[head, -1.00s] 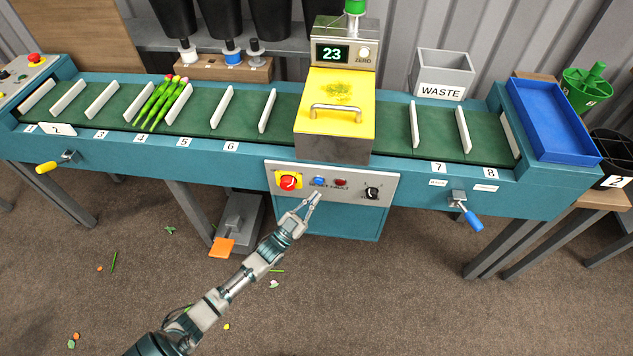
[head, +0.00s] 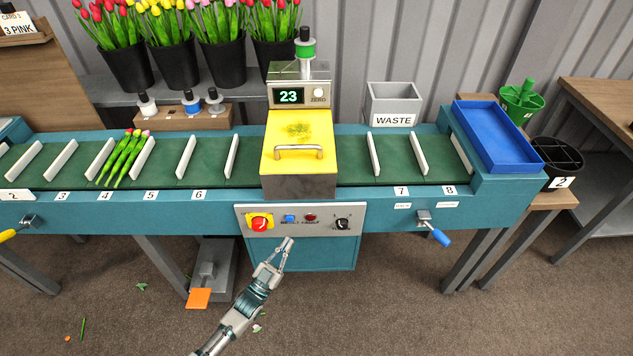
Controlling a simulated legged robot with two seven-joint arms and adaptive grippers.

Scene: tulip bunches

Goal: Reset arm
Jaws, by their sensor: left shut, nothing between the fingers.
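My left gripper (head: 287,245) is shut and empty. It is in front of the control panel (head: 298,219), just below its blue and red buttons, and appears apart from it. The panel also carries a red stop button on yellow (head: 260,222) and a black knob (head: 342,224). A bunch of tulips (head: 122,158) lies on the green belt between two white dividers, near label 4. My right gripper is not in view.
The teal conveyor (head: 380,202) spans the view. A yellow-lidded unit (head: 298,147) with a display reading 23 stands mid-belt. A waste bin (head: 393,104), a blue tray (head: 497,136) and black tulip buckets (head: 177,62) are around it. An orange pedal (head: 199,298) is on the floor.

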